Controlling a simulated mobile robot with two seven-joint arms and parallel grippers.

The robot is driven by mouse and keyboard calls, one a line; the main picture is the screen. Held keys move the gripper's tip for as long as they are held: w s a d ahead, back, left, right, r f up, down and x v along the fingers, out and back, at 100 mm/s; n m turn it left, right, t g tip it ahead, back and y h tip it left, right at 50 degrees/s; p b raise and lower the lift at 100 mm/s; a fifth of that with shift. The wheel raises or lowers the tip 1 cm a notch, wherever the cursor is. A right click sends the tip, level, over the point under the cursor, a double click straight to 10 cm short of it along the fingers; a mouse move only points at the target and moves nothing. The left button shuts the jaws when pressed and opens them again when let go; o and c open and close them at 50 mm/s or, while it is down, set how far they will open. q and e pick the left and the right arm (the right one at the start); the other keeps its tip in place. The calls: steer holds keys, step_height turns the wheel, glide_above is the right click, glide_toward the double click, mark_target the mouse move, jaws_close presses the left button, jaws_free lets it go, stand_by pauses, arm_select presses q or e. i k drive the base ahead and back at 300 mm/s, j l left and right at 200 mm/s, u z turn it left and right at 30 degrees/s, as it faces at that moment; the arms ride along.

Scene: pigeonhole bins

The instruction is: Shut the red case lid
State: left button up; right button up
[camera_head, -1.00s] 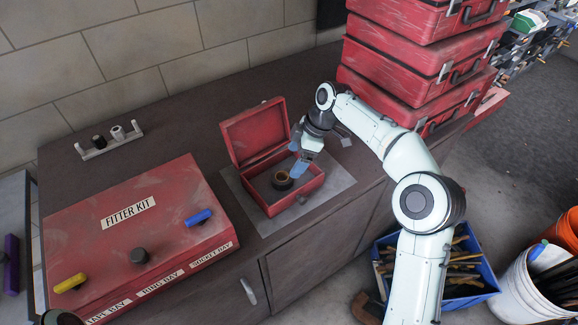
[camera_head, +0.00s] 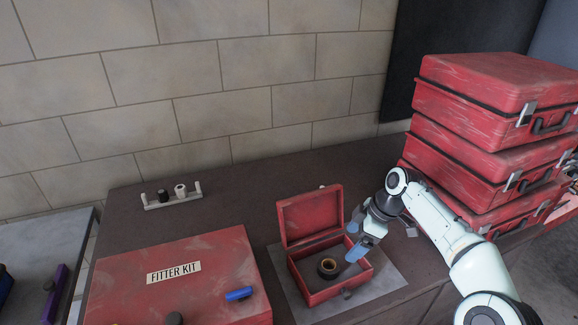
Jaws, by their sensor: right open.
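The small red case (camera_head: 323,291) stands on a grey mat on the dark bench. Its lid (camera_head: 311,214) is open, standing up at the back and leaning slightly backward. A dark roll with a tan core (camera_head: 328,267) lies inside the case. My right gripper (camera_head: 357,251) is open, with its blue fingertips over the right part of the case, right of the roll and in front of the lid. I cannot tell whether the fingers touch the case. My left gripper is not in view.
A small rack (camera_head: 172,198) stands near the wall. The bench behind the case is clear.

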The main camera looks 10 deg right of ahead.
mark_target(306, 217)
steer(key=k, duration=1)
